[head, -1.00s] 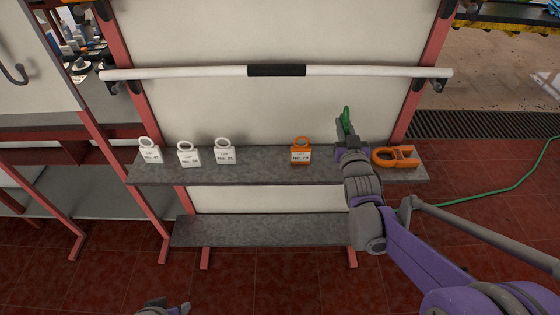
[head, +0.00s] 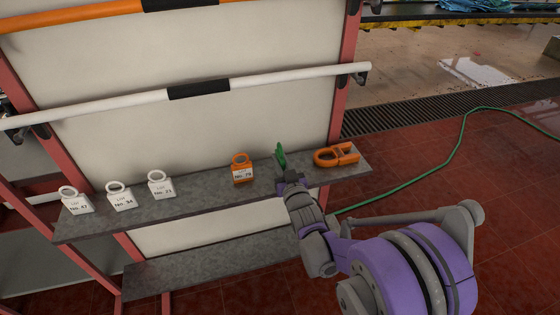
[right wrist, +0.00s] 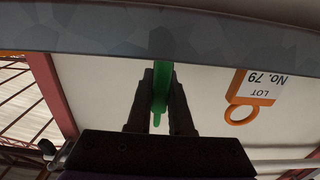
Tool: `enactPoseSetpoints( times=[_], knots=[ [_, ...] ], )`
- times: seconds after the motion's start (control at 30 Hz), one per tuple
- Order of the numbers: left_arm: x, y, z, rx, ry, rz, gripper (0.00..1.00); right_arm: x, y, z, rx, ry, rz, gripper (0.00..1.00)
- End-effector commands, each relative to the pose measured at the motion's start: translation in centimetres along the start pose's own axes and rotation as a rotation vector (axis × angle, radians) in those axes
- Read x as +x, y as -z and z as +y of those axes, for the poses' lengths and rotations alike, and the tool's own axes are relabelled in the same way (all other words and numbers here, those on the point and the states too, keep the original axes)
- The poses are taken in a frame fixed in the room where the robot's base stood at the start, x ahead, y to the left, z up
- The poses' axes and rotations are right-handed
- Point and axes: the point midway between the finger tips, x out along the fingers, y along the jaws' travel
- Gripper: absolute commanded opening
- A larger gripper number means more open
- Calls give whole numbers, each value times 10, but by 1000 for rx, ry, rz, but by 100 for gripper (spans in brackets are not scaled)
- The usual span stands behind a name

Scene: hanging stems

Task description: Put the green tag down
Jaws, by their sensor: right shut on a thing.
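The green tag (head: 281,155) is at the right part of the grey shelf (head: 205,196), between an orange tag and an orange clamp-like piece. My right gripper (head: 284,174) is shut on it. In the right wrist view, which is upside down, the green tag (right wrist: 161,88) is edge-on between the two dark fingers (right wrist: 160,108). Its end meets the edge of the shelf (right wrist: 95,35) in that picture. I cannot tell whether it touches the shelf. My left gripper is not in view.
The orange tag No. 79 (head: 242,170) stands left of the gripper; the orange clamp-like piece (head: 337,155) lies close on the right. Several white tags, one of them here (head: 160,186), stand farther left. A white rail (head: 270,84) runs above the shelf.

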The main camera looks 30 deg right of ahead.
Motion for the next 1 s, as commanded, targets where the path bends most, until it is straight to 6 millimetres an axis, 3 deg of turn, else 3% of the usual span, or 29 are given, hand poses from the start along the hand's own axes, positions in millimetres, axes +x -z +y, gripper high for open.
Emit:
enactPoseSetpoints(
  times=[0.17,0.2,0.33,0.7,0.87,1.0],
  knots=[
    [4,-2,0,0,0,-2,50,0,-5,0,0,0,0,0],
    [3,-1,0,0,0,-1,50,0,-4,0,0,0,0,26],
    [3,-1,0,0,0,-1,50,0,-3,0,0,0,0,49],
    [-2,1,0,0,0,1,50,0,3,0,1,0,1,49],
    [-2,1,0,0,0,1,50,-25,1,0,1,0,0,49],
    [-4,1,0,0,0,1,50,-57,1,0,1,0,0,49]
  ],
)
